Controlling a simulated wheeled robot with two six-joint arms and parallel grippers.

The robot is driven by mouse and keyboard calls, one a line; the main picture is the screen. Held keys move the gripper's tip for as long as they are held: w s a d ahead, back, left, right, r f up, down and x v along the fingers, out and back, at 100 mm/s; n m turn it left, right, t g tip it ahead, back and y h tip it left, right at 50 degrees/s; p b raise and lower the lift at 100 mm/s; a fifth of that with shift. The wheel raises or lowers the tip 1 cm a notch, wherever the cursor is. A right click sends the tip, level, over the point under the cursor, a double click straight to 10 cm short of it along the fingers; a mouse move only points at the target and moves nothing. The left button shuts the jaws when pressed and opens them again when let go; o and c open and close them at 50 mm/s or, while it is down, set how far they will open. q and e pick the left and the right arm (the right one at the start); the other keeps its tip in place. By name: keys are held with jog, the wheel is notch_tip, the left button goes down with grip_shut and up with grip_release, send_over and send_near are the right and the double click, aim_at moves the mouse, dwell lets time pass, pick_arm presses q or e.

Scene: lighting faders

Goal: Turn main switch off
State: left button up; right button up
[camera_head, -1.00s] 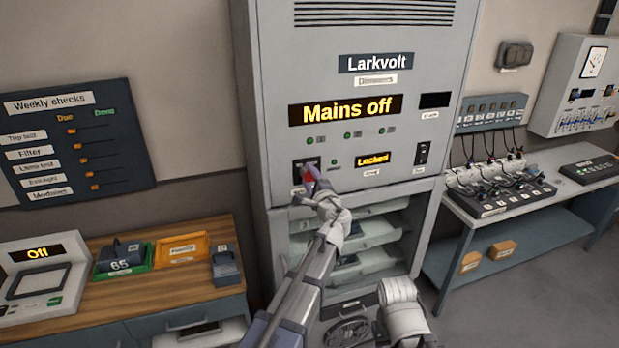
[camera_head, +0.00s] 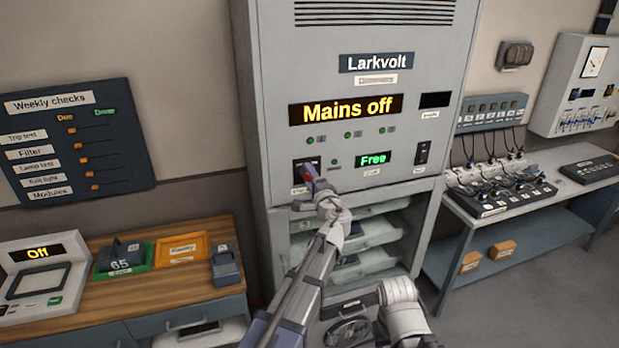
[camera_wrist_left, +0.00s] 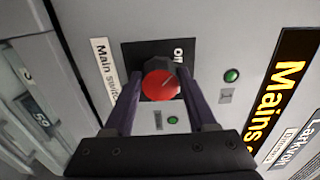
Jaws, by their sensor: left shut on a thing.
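The main switch is a red round knob on a black plate, with a "Main switch" label beside it in the left wrist view (camera_wrist_left: 162,84). My left gripper (camera_wrist_left: 163,98) has its two dark fingers on either side of the knob and is shut on it. In the head view the left gripper (camera_head: 315,186) is at the lower left of the grey Larkvolt cabinet front (camera_head: 285,65) and hides most of the switch. The large display (camera_head: 346,109) reads "Mains off" in yellow. The small display (camera_head: 373,159) reads "Free" in green. My right gripper does not show.
Below the panel are open shelves with trays (camera_head: 368,232). A wooden-topped bench (camera_head: 170,290) with a device reading "Off" (camera_head: 38,252) stands at the left. A table with plugs and a fader board (camera_head: 500,196) stands at the right.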

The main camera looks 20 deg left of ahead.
pick_arm(q)
jog(key=shift+s, duration=0.1)
jog(key=o, duration=1.4)
jog(key=v, duration=0.7)
jog(key=shift+s+d, duration=0.25)
jog(key=shift+s, duration=0.05)
